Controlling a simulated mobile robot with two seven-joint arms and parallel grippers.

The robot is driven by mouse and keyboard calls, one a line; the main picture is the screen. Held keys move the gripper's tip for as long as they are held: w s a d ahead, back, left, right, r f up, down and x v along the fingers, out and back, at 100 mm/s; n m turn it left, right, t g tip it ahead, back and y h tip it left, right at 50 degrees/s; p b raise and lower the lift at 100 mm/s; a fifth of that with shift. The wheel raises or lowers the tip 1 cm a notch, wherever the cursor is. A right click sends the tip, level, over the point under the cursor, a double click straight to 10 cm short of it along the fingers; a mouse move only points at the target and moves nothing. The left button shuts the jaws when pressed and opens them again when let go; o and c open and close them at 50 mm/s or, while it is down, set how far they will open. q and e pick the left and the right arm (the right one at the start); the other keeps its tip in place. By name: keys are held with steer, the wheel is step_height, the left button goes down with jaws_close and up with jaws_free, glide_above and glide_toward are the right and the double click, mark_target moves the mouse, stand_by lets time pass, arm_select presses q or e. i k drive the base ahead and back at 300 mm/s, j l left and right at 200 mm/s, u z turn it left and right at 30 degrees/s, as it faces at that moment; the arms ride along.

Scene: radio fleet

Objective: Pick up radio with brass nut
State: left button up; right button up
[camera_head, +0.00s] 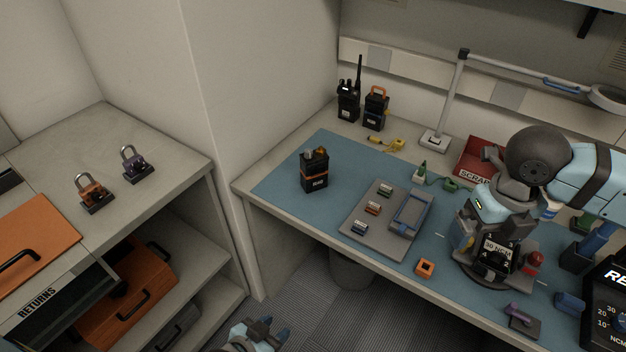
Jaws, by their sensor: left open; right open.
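A black radio (314,172) with an orange band and light and brass-coloured parts on top stands upright on the blue mat (275,180). I cannot make out for sure whether one is a brass nut. Two more dark radios stand at the back: one with a tall antenna (348,104) and one with an orange handle (376,110). My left gripper (272,326) is open and empty at the bottom edge, low in front of the bench and apart from the radios.
A grey tray (356,232) with small parts lies right of the mat radio. A red scrap bin (474,160), a lamp (440,140) and an orange square part (425,268) are also on the bench. A left shelf holds two padlocks (93,192) (136,164). A wall corner divides the two.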

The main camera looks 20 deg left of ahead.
mark_target(314, 175)
steer(key=i+j+u, duration=0.7)
steer(key=i+j, duration=0.1)
